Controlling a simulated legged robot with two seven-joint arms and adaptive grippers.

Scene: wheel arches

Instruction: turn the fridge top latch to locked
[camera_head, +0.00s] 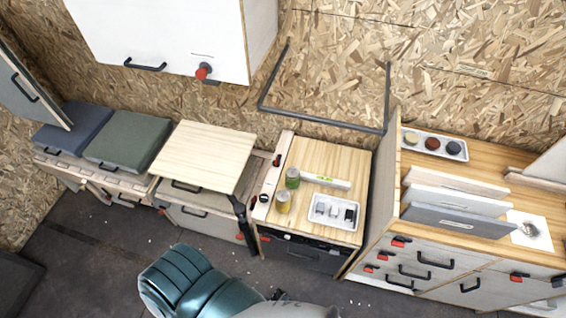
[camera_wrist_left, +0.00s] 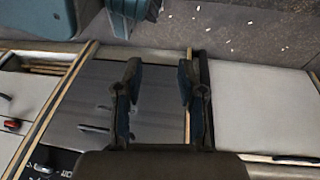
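The dark fridge front (camera_head: 305,255) is under the wooden counter in the middle of the head view. A small red latch (camera_head: 265,238) shows at its upper left corner; its exact turn is too small to tell. In the left wrist view the dark front (camera_wrist_left: 150,85) fills the middle, with a handle (camera_wrist_left: 94,128) on it; I cannot make out its red latch there. My left gripper (camera_wrist_left: 160,75) is open, its two fingers apart with nothing between them, over the dark front. I cannot pick it out in the head view. My right gripper is not in view.
A dark upright leg (camera_head: 243,222) under the raised wooden flap (camera_head: 205,155) stands just left of the fridge. A drawer cabinet (camera_head: 440,265) with red latches stands at the right.

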